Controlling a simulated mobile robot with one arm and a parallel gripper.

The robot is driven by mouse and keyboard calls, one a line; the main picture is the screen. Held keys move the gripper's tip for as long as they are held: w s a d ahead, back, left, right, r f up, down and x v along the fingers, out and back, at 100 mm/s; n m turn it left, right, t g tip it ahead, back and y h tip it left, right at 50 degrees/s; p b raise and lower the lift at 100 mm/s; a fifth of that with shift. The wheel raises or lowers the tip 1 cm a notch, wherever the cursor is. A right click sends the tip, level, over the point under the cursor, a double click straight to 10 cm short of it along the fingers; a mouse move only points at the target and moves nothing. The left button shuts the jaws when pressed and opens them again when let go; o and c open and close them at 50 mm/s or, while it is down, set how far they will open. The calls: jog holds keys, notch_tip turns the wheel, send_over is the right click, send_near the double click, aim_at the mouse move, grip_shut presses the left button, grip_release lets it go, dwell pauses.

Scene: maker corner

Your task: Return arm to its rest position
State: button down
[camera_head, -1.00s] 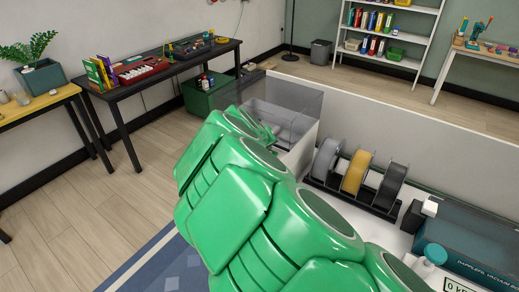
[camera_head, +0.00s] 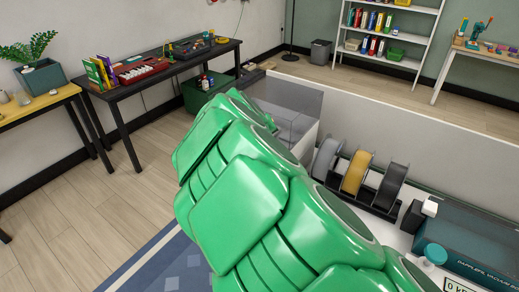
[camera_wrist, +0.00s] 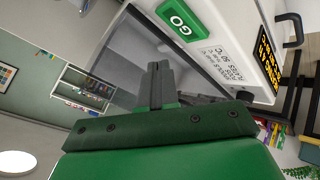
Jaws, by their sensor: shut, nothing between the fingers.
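My green arm (camera_head: 245,200) fills the middle of the head view and hides much of the bench below it. My gripper is hidden behind the arm in that view. In the wrist view my gripper (camera_wrist: 158,68) is shut, with its dark fingers together and nothing between them. Beyond the fingers is a white machine (camera_wrist: 225,50) with a green GO button and an amber display. The fingers overlap its grey see-through front in the picture; I cannot tell the distance. The machine's clear cover (camera_head: 285,98) also shows behind my arm in the head view.
A rack with grey, yellow and black spools (camera_head: 356,174) stands on the bench right of my arm. Open floor (camera_head: 70,200) lies left.

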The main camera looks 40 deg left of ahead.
jog(key=shift+r, duration=1.25)
